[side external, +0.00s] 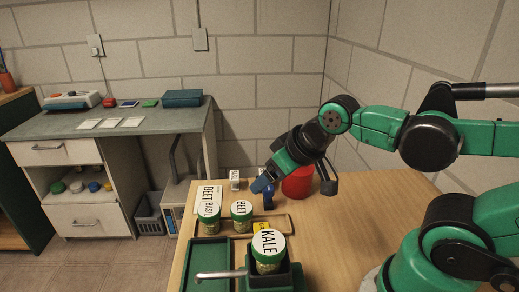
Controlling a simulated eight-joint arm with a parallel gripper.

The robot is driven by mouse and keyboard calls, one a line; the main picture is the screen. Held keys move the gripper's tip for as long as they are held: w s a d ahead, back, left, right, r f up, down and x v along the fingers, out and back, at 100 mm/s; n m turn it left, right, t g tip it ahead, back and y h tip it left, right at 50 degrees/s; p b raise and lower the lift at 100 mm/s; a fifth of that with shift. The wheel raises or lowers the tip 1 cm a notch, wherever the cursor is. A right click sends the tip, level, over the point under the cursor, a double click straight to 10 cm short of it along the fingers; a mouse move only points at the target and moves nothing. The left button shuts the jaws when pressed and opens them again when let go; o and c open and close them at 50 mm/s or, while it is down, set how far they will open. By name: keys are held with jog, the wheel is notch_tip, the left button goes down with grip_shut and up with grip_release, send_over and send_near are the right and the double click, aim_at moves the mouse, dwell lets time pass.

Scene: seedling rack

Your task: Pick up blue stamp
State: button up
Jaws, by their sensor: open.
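A small dark blue object that looks like the blue stamp (268,198) stands on the wooden table, behind the jars. My gripper (264,187) is open and tilted down from the upper right, with its blue-grey tip right at the top of the stamp. The overlap hides part of the stamp. I cannot tell whether the fingers touch it or are around it.
A red container (298,182) stands close behind my gripper. A BEET jar (241,217), a BASIL jar (208,217) and a KALE jar (268,252) stand in front, by a green tray (207,265). The table's right part is clear. A grey desk (60,124) is farther left.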

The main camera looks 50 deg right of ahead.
aim_at(269, 188)
jog(key=shift+w+d, duration=0.1)
jog(key=w+d+f+g, duration=0.1)
jog(key=d+f, duration=0.1)
jog(key=w+d+f+g, duration=0.4)
jog(key=d, duration=0.1)
jog(key=shift+w+d, duration=0.1)
jog(key=shift+w, duration=0.1)
jog(key=shift+w+f, duration=0.25)
jog(key=shift+f, duration=1.15)
jog(key=shift+w+f, duration=0.2)
jog(key=shift+f, duration=1.15)
jog(key=shift+c, duration=0.2)
grip_shut()
